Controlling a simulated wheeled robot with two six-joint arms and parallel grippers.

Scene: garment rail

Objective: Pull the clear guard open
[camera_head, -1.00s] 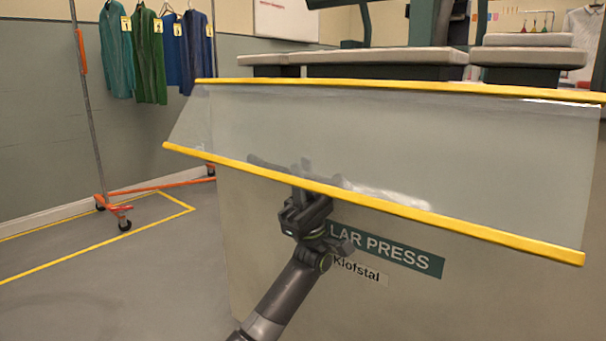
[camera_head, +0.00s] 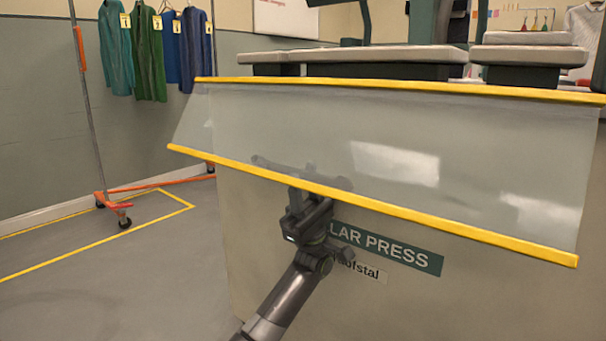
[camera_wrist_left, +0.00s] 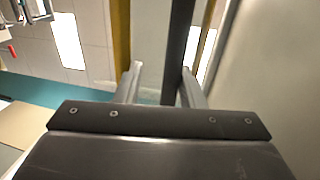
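The clear guard (camera_head: 290,130) is a see-through panel across the front of the press, with a yellow bar along its top and a yellow lower bar (camera_head: 440,222). It slants outward from the press front. My left gripper (camera_head: 303,185) reaches up from below to the lower bar, left of its middle. Its fingertips are partly behind the panel, so contact is unclear. In the left wrist view my left gripper (camera_wrist_left: 162,85) has its fingers apart. A yellow bar (camera_wrist_left: 121,40) runs beside the left finger, and a dark bar passes near the right one. My right gripper is not in view.
The press body (camera_head: 480,300) carries a dark label below the guard. Pale padded boards (camera_head: 385,56) lie on top. A garment rail (camera_head: 85,100) with several hanging garments stands at the left, over a yellow floor outline. The floor between is clear.

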